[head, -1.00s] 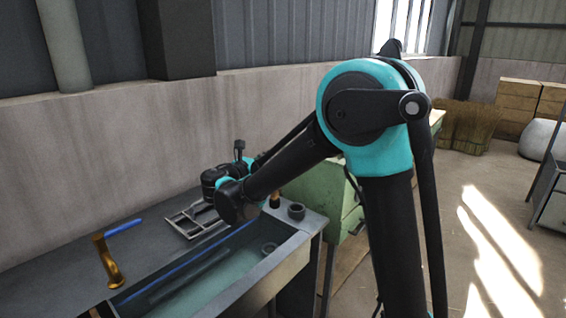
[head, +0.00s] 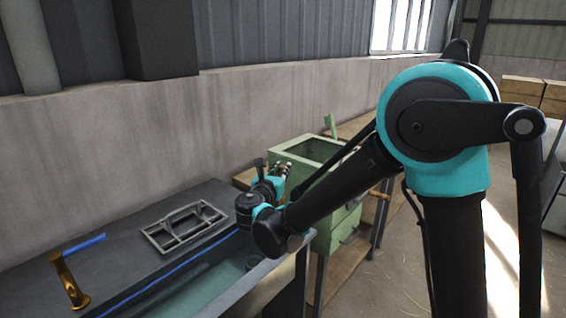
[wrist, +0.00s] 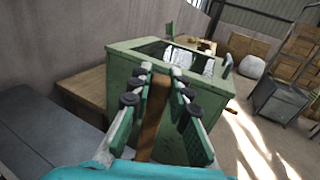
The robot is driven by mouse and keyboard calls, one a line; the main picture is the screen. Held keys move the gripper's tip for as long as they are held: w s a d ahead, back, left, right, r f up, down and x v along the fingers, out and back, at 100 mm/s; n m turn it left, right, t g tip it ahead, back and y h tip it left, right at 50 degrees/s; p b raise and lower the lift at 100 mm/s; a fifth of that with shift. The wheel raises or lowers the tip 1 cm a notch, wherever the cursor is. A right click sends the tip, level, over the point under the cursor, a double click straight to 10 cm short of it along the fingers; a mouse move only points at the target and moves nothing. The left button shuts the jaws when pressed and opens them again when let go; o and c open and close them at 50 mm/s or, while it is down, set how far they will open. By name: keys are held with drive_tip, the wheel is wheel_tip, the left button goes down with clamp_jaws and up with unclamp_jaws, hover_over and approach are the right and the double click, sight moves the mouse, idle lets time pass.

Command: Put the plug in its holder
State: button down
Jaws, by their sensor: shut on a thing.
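My gripper (wrist: 160,76) is shut on a long brown piece (wrist: 153,120), which I take to be the plug. The piece stands between the green-padded fingers in the wrist view. In the head view my gripper (head: 281,170) is above the right end of the grey table, in front of the green machine box (head: 345,222); the held piece cannot be made out there. The box also fills the middle of the wrist view (wrist: 122,88), beyond the fingertips, with its top open. I cannot tell which thing is the plug's holder.
The grey table (head: 110,250) carries a metal frame (head: 184,228), a brass tap (head: 66,281) with a blue handle, and a sunken basin (head: 195,290) with a dark ring (head: 253,264). A wooden bench (wrist: 82,95) stands beside the box. Open floor lies to the right.

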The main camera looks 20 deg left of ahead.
drive_tip(key=shift+f, duration=1.5)
idle(0.8)
drive_tip(key=c, duration=1.7)
unclamp_jaws()
drive_tip(key=shift+s, duration=0.1)
drive_tip(key=s, duration=1.1)
